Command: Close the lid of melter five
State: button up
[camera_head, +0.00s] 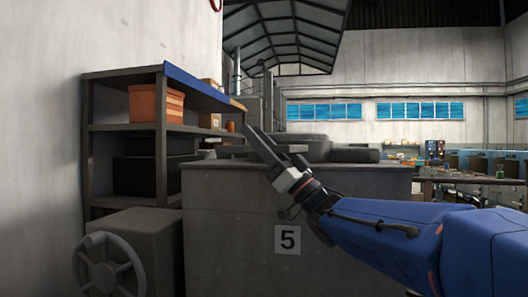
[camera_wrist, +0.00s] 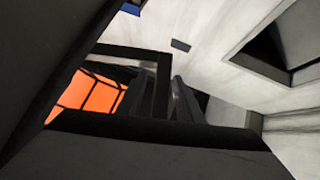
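Melter five (camera_head: 240,225) is a large grey box with a "5" plate (camera_head: 288,240) on its front. Dark low shapes lie on its top, including a rounded block (camera_head: 355,155) at the right. I cannot tell which of them is the lid or how far it stands open. My gripper (camera_head: 258,138) is over the front of the melter's top, pointing up and left; its dark fingers look close together, but any gap is unclear. In the wrist view, large dark surfaces fill the left and bottom, and I cannot tell what they are.
A dark shelf (camera_head: 125,128) with an orange box (camera_head: 143,104) stands left of the melter; the orange box also seems to show in the wrist view (camera_wrist: 90,92). A grey unit with a handwheel (camera_head: 108,268) is at lower left. Workbenches are far right.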

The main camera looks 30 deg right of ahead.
jog(key=v, duration=1.7)
jog(key=shift+d+f, duration=0.1)
